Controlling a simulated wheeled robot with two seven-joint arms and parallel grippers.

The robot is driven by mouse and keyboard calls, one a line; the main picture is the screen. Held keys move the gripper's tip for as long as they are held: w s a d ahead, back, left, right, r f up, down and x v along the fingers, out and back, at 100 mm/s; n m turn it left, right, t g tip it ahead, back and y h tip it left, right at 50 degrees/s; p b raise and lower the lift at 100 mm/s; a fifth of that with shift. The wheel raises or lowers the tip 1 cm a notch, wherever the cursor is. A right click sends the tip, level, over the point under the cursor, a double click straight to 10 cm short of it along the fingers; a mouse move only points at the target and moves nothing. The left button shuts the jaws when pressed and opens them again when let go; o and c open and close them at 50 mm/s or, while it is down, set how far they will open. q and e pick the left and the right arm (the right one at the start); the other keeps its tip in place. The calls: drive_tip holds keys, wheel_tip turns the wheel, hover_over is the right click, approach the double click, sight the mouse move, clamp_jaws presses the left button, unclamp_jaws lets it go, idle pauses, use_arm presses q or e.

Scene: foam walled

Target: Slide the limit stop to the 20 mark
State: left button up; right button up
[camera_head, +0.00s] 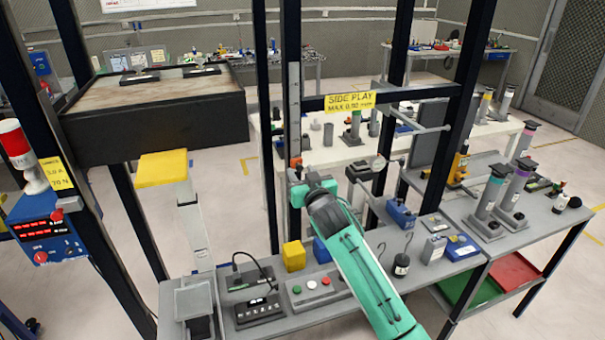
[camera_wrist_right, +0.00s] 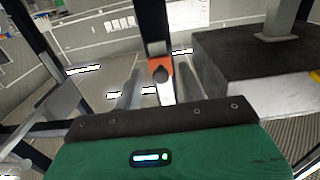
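The limit stop (camera_head: 296,162) is a small orange block on a pale upright scale (camera_head: 294,105) fixed to a dark post. In the right wrist view the orange stop (camera_wrist_right: 160,70) has a dark round knob and sits straight ahead on the post. The scale's marks are too small to read. My right gripper (camera_head: 312,184), teal, is just below and right of the stop; contact cannot be told. In the right wrist view its pale fingers (camera_wrist_right: 156,88) appear spread, with the post showing between them. I see nothing held. My left gripper is out of view.
A yellow side-play sign (camera_head: 350,101) hangs on a crossbar right of the post. A dark block (camera_head: 150,125) juts out at the left. Below, the grey bench carries a button box (camera_head: 318,288), a yellow block (camera_head: 293,256) and a blue block (camera_head: 322,250).

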drive_tip(key=shift+r, duration=0.1)
drive_tip(key=b+v, duration=0.3)
drive_tip(key=v, duration=1)
drive_tip(key=shift+s, duration=0.35)
drive_tip(key=shift+d, duration=0.15)
